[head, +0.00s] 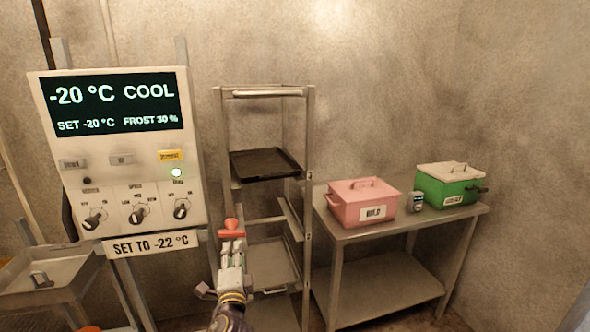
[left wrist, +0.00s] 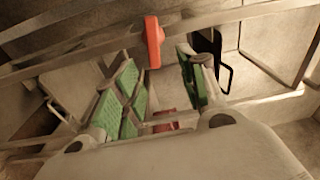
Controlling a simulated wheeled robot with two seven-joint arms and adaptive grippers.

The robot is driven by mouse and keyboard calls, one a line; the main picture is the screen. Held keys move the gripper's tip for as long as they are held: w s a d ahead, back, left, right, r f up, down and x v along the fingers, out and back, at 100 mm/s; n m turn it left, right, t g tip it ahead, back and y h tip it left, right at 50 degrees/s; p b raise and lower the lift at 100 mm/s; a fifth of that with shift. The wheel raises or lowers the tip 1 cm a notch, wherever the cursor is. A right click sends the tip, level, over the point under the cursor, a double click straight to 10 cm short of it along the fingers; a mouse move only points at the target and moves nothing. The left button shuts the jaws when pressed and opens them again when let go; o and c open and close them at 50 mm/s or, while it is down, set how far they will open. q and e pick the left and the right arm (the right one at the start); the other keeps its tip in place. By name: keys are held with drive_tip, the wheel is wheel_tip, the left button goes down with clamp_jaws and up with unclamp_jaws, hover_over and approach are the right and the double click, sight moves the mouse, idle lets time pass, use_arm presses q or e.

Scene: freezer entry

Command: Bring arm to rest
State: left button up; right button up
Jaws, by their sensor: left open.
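My left gripper (head: 232,250) is raised in front of the metal rack, at the lower middle of the head view. In the left wrist view its green-padded fingers (left wrist: 160,90) stand apart, with a gap between them. A red-orange handle-like piece (head: 232,228) shows just past the fingertips. In the left wrist view this red piece (left wrist: 154,42) appears between and beyond the tips; I cannot tell whether it touches them. My right gripper is not in view.
A control panel (head: 120,150) reading -20 °C COOL stands at left, above a "SET TO -22 °C" label (head: 152,244). The rack (head: 309,200) holds a dark tray (head: 265,163). A table (head: 345,236) at right bears a pink box (head: 362,200), a small jar (head: 417,201) and a green box (head: 447,188).

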use_arm(q)
drive_tip(key=w+d+f+n+g+h, duration=0.1)
drive_tip(key=d+f+n+g+h, duration=0.15)
drive_tip(key=f, duration=0.85)
drive_tip(key=w+d+f+n+g+h, duration=0.1)
drive_tip(key=w+f+h, duration=0.15)
drive_tip(key=f, duration=0.95)
drive_tip(key=s+a+f+n+g, duration=0.2)
drive_tip(key=s+f, duration=0.1)
drive_tip(key=f, duration=0.6)
drive_tip(key=s+a+f+n+g, duration=0.1)
drive_tip(key=s+a+f, duration=0.15)
drive_tip(key=f, duration=0.55)
drive_tip(key=s+a+f+n+g, duration=0.2)
drive_tip(key=s+f, duration=0.2)
drive_tip(key=f, duration=0.5)
drive_tip(key=s+a+f+n+g+y, duration=0.15)
drive_tip(key=s+a+f, duration=0.25)
drive_tip(key=s+f, duration=0.6)
drive_tip(key=s+a+f+n+g, duration=0.1)
drive_tip(key=s+a+f+g, duration=0.25)
drive_tip(key=s+f, duration=0.7)
drive_tip(key=s+a+f+g, duration=0.1)
drive_tip(key=s+a+f, duration=0.1)
drive_tip(key=s, duration=1)
drive_tip(key=s+a+f+n+g, duration=0.1)
drive_tip(key=s+a+f+g, duration=0.1)
drive_tip(key=s, duration=1.1)
drive_tip(key=shift+s+a, duration=0.2)
drive_tip(key=shift+a, duration=0.1)
